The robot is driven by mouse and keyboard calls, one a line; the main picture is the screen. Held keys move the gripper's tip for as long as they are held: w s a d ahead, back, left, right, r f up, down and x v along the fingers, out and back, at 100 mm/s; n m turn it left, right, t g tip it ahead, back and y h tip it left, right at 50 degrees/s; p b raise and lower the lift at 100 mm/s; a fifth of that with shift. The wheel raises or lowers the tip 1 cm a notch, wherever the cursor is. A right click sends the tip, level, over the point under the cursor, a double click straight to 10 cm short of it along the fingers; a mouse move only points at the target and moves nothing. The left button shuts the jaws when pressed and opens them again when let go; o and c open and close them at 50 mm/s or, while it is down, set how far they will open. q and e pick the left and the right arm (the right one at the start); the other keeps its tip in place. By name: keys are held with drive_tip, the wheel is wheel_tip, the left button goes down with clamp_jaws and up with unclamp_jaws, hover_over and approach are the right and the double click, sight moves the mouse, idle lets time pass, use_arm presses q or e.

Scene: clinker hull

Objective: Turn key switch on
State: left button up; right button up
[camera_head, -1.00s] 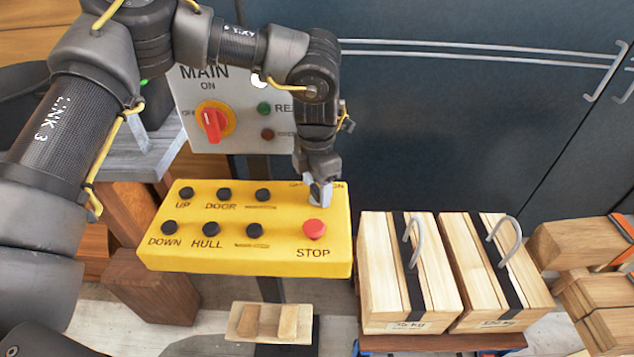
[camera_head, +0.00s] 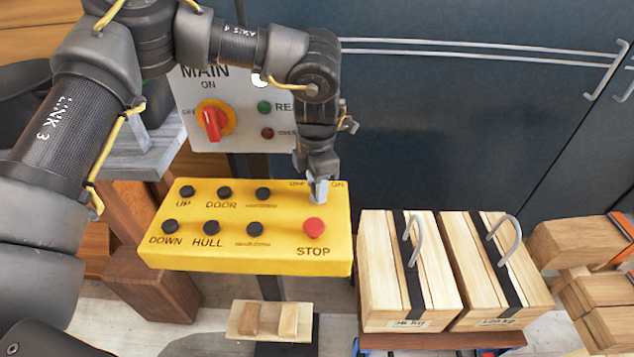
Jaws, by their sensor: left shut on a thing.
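A yellow control box (camera_head: 290,264) carries several black buttons, a red STOP button (camera_head: 314,228) and a key switch at its upper right, between the OFF and ON labels. My left gripper (camera_head: 318,194) points down at that spot and is shut on the key switch. The fingers and wrist cover the switch, so its angle cannot be read. The OFF label is partly covered; ON shows to the right of the fingers. My right gripper is not in view.
Behind the box stands a grey MAIN panel with a red rotary switch (camera_head: 212,124). Two strapped wooden weight blocks (camera_head: 408,270) with hooks stand to the right. A small wooden piece (camera_head: 270,320) lies below the box. A dark blue cabinet fills the back.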

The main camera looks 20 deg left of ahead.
use_arm(q)
drive_tip(key=m, duration=0.5)
drive_tip(key=shift+r+p, duration=0.1)
drive_tip(key=shift+p, duration=0.3)
drive_tip(key=m, duration=0.5)
drive_tip(key=shift+m, duration=0.4)
drive_tip(key=o, duration=1)
drive_tip(key=shift+w+r, duration=0.1)
drive_tip(key=shift+r, duration=0.35)
wheel_tip(320, 180, up, 10)
drive_tip(key=b, duration=0.1)
drive_tip(key=shift+d+f, duration=0.15)
